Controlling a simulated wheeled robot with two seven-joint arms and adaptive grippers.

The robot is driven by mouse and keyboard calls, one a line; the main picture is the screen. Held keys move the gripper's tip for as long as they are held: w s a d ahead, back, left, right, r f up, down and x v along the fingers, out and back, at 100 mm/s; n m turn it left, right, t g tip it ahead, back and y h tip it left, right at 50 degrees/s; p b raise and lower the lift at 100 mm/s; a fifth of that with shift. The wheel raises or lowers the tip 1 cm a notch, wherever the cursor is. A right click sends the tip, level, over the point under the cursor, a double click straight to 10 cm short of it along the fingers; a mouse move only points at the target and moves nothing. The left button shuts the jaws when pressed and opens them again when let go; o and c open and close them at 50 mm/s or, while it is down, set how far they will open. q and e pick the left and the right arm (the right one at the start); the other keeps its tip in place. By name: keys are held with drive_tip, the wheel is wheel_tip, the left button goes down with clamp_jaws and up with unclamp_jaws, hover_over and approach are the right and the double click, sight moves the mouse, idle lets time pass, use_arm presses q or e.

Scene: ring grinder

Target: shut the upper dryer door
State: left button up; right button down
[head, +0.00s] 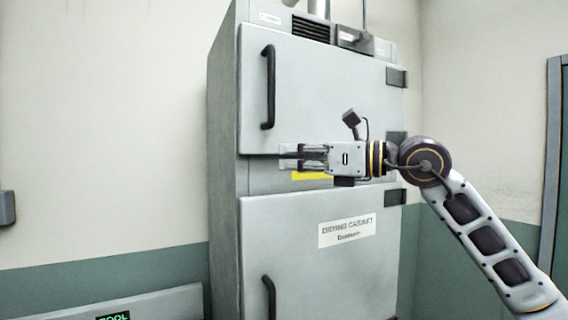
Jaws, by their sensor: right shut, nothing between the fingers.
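The grey drying cabinet (224,160) stands in the middle of the head view. Its upper door (335,95) has a black vertical handle (268,87) on the left and hinges on the right. The door lies nearly flush with the cabinet front; I cannot tell whether a small gap is left. My right gripper (284,156) is shut and empty, pointing left across the front near the upper door's lower edge, below the handle. It hides part of that edge. I cannot tell whether it touches the door. My left gripper is not in view.
The lower door (310,270) appears shut, with a white label (347,230) and its own black handle (268,298). A yellow label (311,176) sits between the doors. A grey panel (150,305) stands at lower left. A dark frame (553,180) is at the right wall.

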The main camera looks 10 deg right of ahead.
drive_tip(key=s, duration=0.1)
drive_tip(key=s+d, duration=0.1)
drive_tip(key=shift+s+b, duration=0.3)
drive_tip(key=shift+s, duration=0.1)
drive_tip(key=shift+a, duration=0.1)
